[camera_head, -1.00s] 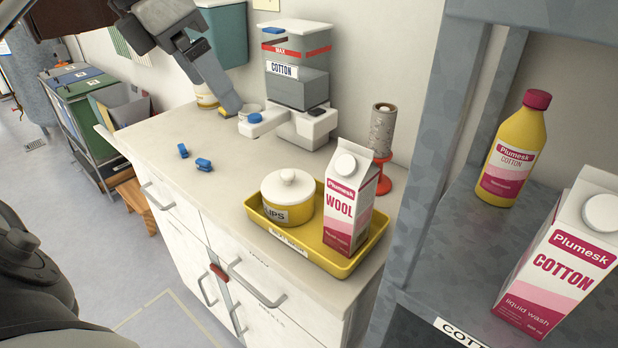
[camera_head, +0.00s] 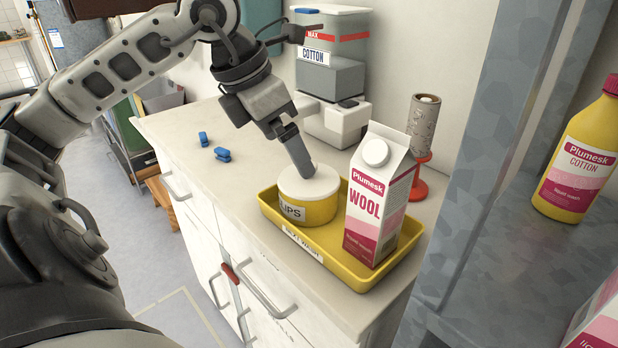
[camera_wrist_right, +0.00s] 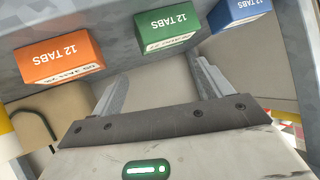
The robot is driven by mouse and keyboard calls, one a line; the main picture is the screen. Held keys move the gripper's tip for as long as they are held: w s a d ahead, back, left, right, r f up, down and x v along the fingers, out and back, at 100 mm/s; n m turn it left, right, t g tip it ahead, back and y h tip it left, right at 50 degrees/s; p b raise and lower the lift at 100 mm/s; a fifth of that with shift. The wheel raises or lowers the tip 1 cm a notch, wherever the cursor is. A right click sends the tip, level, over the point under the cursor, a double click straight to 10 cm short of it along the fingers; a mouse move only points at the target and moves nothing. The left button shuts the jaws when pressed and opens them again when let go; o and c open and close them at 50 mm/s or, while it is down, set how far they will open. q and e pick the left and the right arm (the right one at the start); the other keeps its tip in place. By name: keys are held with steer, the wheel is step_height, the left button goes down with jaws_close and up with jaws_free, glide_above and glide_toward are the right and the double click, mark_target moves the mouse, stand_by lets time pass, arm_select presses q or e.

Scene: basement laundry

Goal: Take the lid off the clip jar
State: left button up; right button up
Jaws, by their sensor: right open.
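The clip jar (camera_head: 318,211) is a short yellow pot labelled "...LIPS", standing upright in the left part of a yellow tray (camera_head: 345,279). Its white lid (camera_head: 322,187) sits on top; its knob is hidden behind my left gripper. My left gripper (camera_head: 303,168) reaches down from the upper left, with its fingers at the middle of the lid. The fingers overlap in this view, so I cannot tell their gap or whether they touch the knob. My right gripper (camera_wrist_right: 158,82) shows only in the right wrist view, open with nothing between its fingers.
A WOOL carton (camera_head: 376,205) stands right of the jar in the tray. Behind are a red-based spindle (camera_head: 423,128) and a COTTON dispenser (camera_head: 333,75). Two blue clips (camera_head: 222,154) lie on clear counter to the left. Orange (camera_wrist_right: 58,55) and green (camera_wrist_right: 165,38) boxes are beyond my right gripper.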

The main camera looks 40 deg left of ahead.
mark_target(298, 180)
arm_select(q)
steer(key=shift+p+x, duration=0.75)
steer(key=shift+x, duration=2.3)
steer(key=shift+w+r, duration=0.15)
steer(key=c, duration=0.7)
